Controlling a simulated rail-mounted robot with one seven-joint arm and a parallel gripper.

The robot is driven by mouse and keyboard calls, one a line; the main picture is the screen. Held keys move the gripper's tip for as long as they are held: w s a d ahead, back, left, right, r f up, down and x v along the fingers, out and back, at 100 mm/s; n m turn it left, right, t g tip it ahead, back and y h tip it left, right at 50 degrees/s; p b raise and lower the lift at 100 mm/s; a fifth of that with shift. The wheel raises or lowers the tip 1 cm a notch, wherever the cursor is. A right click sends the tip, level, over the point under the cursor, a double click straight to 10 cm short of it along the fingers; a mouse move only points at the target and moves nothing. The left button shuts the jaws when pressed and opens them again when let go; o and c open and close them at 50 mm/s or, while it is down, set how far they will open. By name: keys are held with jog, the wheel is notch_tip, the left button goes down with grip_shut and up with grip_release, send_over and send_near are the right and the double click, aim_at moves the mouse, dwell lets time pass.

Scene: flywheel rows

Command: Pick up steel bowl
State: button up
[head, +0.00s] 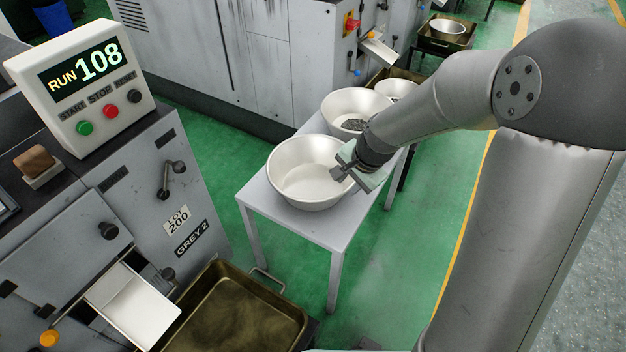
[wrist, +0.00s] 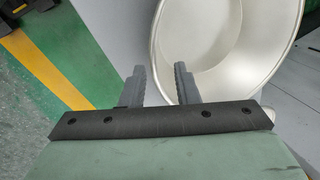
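A wide, empty steel bowl (head: 300,172) stands upright on the near end of a grey table (head: 260,193). My gripper (head: 340,172) is at the bowl's right rim. In the wrist view the gripper (wrist: 158,68) is open, its two grey fingers apart. There the bowl (wrist: 235,60) fills the upper right. Its rim edge runs between the fingers, the right finger over the bowl's inside and the left one outside. Whether a finger touches the rim cannot be told.
A second bowl (head: 341,102) with dark pieces and a third bowl (head: 398,87) stand behind on the table. A machine with a RUN 108 display (head: 84,78) stands left. A brass-coloured tray (head: 235,312) is at the front. Green floor is clear right of the table.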

aim_at(335, 202)
jog(key=b+x, duration=0.2)
jog(key=x, duration=0.6)
jog(key=shift+f, duration=0.15)
grip_shut()
